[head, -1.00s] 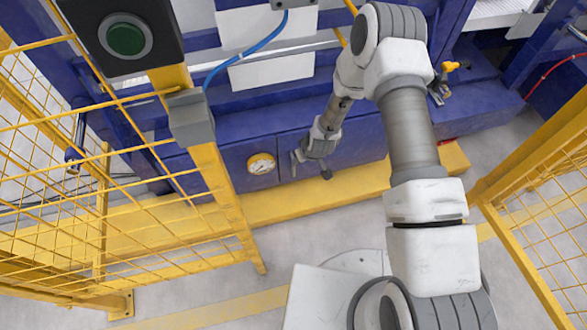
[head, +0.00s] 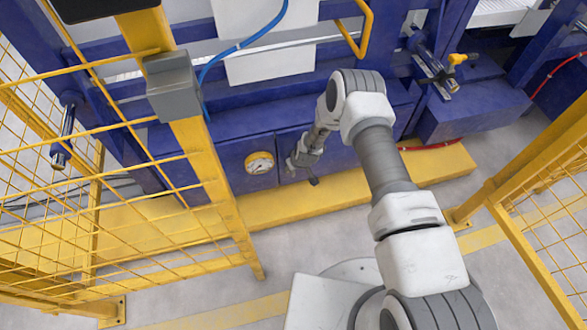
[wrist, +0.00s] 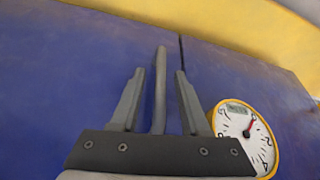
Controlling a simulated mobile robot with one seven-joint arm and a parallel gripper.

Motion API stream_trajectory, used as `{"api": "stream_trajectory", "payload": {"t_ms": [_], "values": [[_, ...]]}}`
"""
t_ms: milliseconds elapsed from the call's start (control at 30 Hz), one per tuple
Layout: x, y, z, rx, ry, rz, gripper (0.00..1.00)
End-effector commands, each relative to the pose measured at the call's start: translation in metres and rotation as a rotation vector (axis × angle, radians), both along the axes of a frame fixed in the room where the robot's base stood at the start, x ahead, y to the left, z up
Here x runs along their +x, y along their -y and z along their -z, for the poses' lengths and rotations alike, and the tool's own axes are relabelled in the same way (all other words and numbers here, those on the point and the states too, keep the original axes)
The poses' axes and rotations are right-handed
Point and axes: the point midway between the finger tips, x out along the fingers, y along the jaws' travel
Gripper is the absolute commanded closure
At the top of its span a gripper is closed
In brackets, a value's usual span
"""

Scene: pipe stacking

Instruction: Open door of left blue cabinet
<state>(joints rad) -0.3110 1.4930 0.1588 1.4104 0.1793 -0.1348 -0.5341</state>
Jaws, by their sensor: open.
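The blue cabinet (head: 340,158) is a low front above the yellow step, with a seam between two panels. The panel left of the seam in the head view bears a round, yellow-rimmed gauge (head: 260,163), also in the wrist view (wrist: 246,133). A grey bar handle (wrist: 160,88) stands on the other panel, close to the seam. My gripper (head: 302,172) is at this panel. In the wrist view my gripper (wrist: 160,74) is open, one finger on each side of the handle, with gaps showing. The panel looks closed. My wrist partly hides it in the head view.
A yellow mesh fence (head: 120,210) with a post stands at the left, another fence (head: 540,220) at the right. The yellow step (head: 350,196) runs along the cabinet's foot. A blue hose (head: 240,48) and yellow bar handle (head: 362,30) are above.

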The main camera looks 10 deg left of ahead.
Motion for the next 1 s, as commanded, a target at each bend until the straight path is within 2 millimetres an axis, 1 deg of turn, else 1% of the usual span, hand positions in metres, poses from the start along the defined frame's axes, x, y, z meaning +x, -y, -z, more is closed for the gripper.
{"api": "stream_trajectory", "payload": {"t_ms": [267, 367, 500, 533, 1000], "values": [[0.0, -0.0002, 0.0014, -0.001, -0.001, 0.0, 0.54], [0.0, -0.0003, 0.0012, -0.001, -0.001, 0.0, 0.7], [0.0, -0.0002, 0.0013, -0.001, -0.001, 0.0, 0.95], [0.0, -0.0002, 0.0013, -0.001, -0.001, 0.0, 1.0], [0.0001, -0.0002, 0.0011, -0.001, -0.001, 0.0, 1.0]]}}
